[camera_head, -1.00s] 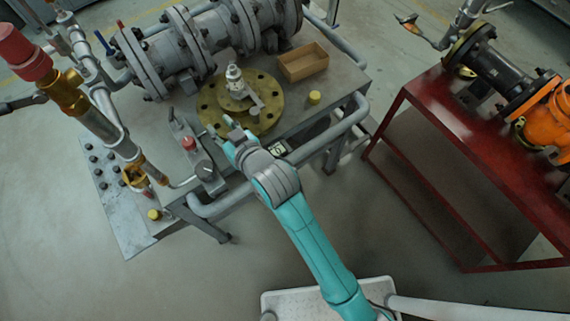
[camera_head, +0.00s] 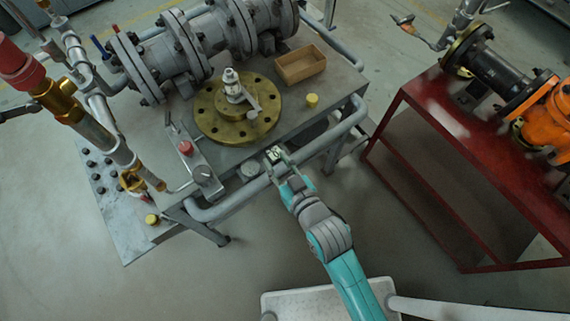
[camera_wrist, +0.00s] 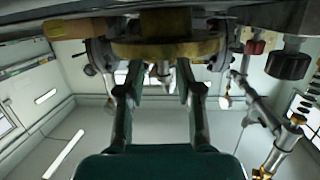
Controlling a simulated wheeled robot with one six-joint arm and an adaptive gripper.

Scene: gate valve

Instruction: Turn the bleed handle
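The small silver valve (camera_head: 232,84) stands upright in the middle of the round brass flange (camera_head: 212,122) on the grey bench. A short grey lever (camera_head: 251,104), apparently the bleed handle, points from it toward the front of the flange. My gripper (camera_head: 275,155) is at the bench's front edge, to the lower right of the lever and apart from it. In the wrist view my gripper (camera_wrist: 158,72) has its two fingers spread with nothing between them. The brass flange also shows at the top of that view (camera_wrist: 165,48); I cannot make out the lever there.
A grey rail (camera_head: 325,138) runs along the bench front near my gripper. A control box with a red button (camera_head: 186,148) stands left of the flange. An open tan box (camera_head: 300,66) and a yellow knob (camera_head: 312,100) are right of it. Large grey pipework (camera_head: 205,42) stands behind.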

